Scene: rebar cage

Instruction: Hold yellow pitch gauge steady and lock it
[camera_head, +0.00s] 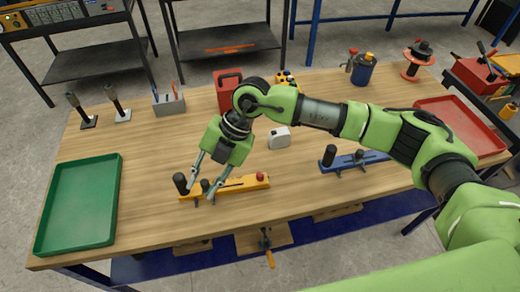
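The yellow pitch gauge (235,186) lies flat on the wooden workbench near its front edge. It has a tall black post (180,184) at its left end, a small black knob beside that and a red knob (262,176) near its right end. My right gripper (202,195) points down over the gauge's left part. Its two fingers are spread, with the small black knob showing between them; I cannot tell whether they touch the gauge. My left gripper is out of view.
A blue gauge (355,161) lies right of the yellow one, partly near my arm. A green tray (80,205) is at left, a red tray (460,122) at right. A white box (279,138) and red case (227,88) stand behind. The bench between green tray and gauge is clear.

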